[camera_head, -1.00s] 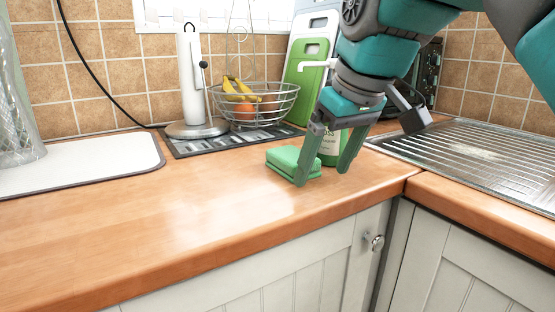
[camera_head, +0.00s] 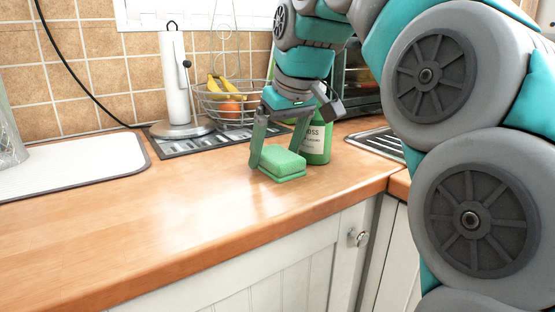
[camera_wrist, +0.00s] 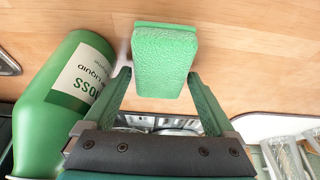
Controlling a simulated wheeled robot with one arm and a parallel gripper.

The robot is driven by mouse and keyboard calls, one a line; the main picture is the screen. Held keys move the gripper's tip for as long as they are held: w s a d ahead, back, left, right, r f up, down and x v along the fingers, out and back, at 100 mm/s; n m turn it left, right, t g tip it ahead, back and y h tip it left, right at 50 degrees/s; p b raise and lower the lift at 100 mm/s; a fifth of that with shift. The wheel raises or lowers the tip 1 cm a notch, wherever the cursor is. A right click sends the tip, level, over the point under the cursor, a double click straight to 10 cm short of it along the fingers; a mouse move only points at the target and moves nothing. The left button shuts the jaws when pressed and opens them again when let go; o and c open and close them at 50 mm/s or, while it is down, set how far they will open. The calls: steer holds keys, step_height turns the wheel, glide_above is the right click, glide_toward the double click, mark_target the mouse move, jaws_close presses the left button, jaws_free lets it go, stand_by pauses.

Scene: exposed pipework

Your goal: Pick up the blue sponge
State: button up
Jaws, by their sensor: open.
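The sponge in view is green, not blue; no blue sponge shows. This green sponge (camera_head: 282,162) lies flat on the wooden counter, a lighter block on a darker layer. In the wrist view the sponge (camera_wrist: 165,62) sits upper centre, its near end between the fingertips. My gripper (camera_head: 276,152) is open and points down, at the sponge's far side. One finger is at the sponge's left, the other is partly hidden behind it. In the wrist view my gripper (camera_wrist: 159,78) has a finger on each side of the sponge. Whether either finger touches it I cannot tell.
A green soap bottle (camera_head: 318,143) stands close to the right of the sponge. Behind are a wire fruit basket (camera_head: 210,100) and a paper towel holder (camera_head: 174,80). A white tray (camera_head: 75,165) lies left. The counter's front middle is clear.

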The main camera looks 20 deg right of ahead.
steer(key=shift+f, duration=0.15)
steer(key=c, duration=1.2)
steer(key=shift+c, duration=0.2)
